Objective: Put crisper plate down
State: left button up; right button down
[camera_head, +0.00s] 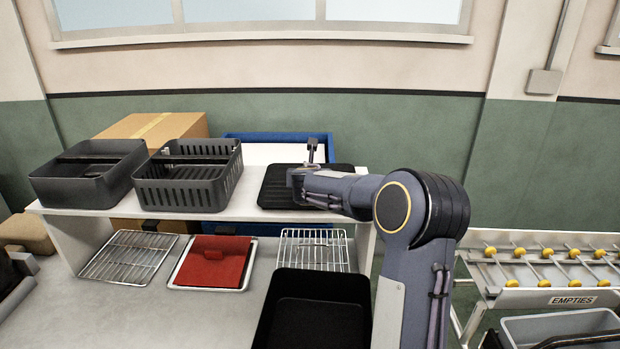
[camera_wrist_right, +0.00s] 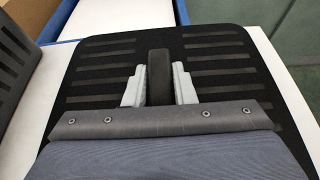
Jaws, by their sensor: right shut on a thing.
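The crisper plate (camera_head: 280,184) is a flat black slotted plate at the right end of the white shelf. It fills much of the right wrist view (camera_wrist_right: 215,72), where it looks flat over the white shelf surface. My right gripper (camera_head: 312,163) is over the plate. In the right wrist view, the pale fingers of my right gripper (camera_wrist_right: 159,88) are shut on the plate's upright black handle (camera_wrist_right: 159,72). I cannot tell whether the plate touches the shelf or is just above it. My left gripper is not in view.
On the white shelf (camera_head: 250,208), a slotted grey basket (camera_head: 190,190) and a dark drawer (camera_head: 85,185) stand left of the plate. Below are wire racks (camera_head: 128,257), a red item (camera_head: 212,262) on a tray and a black bin (camera_head: 312,310). A roller rack (camera_head: 545,275) stands right.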

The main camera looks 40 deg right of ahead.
jog(key=c, duration=1.2)
grip_release()
jog(key=shift+r, duration=0.25)
notch_tip(320, 180, up, 4)
send_over(309, 206)
jog(key=shift+r, duration=0.2)
jog(key=s+a+f+m+g+y, duration=0.2)
jog(key=s+a+f+m, duration=0.1)
jog(key=s+m, duration=0.45)
jog(key=s+a+f+m+g+y, duration=0.1)
jog(key=s+a+f+m+y, duration=0.15)
jog(key=s+m, duration=0.5)
jog(key=s+a+f+m+y, duration=0.3)
jog(key=s+a+m+y, duration=0.1)
jog(key=s+a+m, duration=0.3)
jog(key=s+a+f+m+g+y, duration=0.1)
jog(key=s+a+f+m+y, duration=0.2)
jog(key=s+a+m, duration=0.4)
jog(key=s+a+y, duration=0.1)
jog(key=a, duration=0.4)
jog(key=shift+m+g, duration=0.3)
jog(key=shift+m, duration=0.1)
